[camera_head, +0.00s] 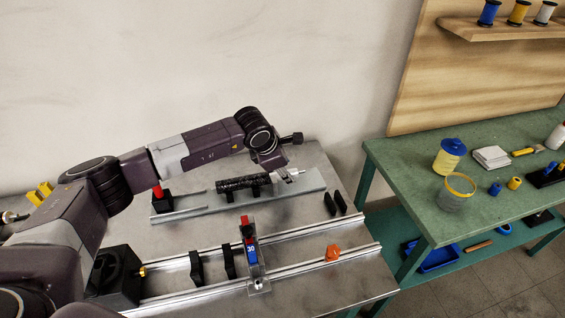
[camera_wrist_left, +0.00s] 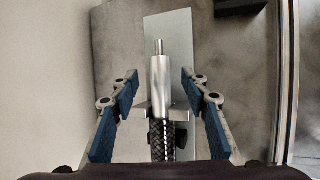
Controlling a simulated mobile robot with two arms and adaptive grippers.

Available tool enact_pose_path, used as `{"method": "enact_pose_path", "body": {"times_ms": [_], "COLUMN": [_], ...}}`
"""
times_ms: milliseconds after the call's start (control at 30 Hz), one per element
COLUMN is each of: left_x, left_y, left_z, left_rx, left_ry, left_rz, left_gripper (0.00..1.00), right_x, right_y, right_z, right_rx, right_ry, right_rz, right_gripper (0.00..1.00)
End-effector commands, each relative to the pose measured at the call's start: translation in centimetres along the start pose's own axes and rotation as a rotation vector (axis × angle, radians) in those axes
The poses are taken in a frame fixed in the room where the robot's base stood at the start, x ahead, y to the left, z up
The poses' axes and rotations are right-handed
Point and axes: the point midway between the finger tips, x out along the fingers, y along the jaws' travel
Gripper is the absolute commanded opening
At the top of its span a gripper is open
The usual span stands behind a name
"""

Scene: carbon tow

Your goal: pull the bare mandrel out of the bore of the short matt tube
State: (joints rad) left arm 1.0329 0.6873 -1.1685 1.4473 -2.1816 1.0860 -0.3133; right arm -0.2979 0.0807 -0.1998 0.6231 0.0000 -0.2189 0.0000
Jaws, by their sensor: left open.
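A black tube with a woven pattern (camera_head: 240,183) lies on a grey rail at the back of the metal table. The bare silver mandrel (camera_wrist_left: 161,88) sticks out of the tube's end, with a thinner stub at its tip. In the left wrist view the tube (camera_wrist_left: 163,135) shows below the mandrel, past a grey plate. My left gripper (camera_head: 286,175) is at the tube's right end in the head view. Its blue-padded fingers (camera_wrist_left: 160,84) are apart, one on each side of the mandrel, with gaps on both sides. My right gripper is not in view.
The back rail (camera_head: 309,183) carries a red-topped black block (camera_head: 160,193). Nearer, two long rails hold black brackets (camera_head: 228,262), an upright part marked 30 (camera_head: 250,250) and an orange piece (camera_head: 333,252). A green bench (camera_head: 405,190) with jars stands at right.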

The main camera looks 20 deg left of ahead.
Motion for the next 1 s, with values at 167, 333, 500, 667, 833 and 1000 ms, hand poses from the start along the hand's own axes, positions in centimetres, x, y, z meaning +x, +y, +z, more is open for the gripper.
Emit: {"method": "enact_pose_path", "body": {"times_ms": [167,333,500,667,833,1000], "left_x": [1.9,2.7,2.9,2.8,2.8,2.8], "left_y": [-0.1,0.0,0.0,0.0,0.0,0.0], "left_z": [0.0,0.0,-0.1,-0.1,-0.1,0.0], "left_rx": [0.000,0.001,0.002,0.001,0.001,0.001], "left_ry": [0.002,0.001,0.001,0.001,0.001,0.001], "left_rz": [-0.001,0.000,0.001,0.000,0.000,0.000], "left_gripper": [0.42,0.42,0.42,0.36,0.18,0.00], "right_x": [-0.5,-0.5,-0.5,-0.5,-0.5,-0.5], "right_y": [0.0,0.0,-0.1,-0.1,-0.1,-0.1], "right_z": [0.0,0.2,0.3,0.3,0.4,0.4], "right_rx": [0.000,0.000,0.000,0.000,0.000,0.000], "right_ry": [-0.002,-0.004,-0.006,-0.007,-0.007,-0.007], "right_rz": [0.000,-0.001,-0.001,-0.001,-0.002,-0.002], "right_gripper": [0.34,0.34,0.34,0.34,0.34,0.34]}}
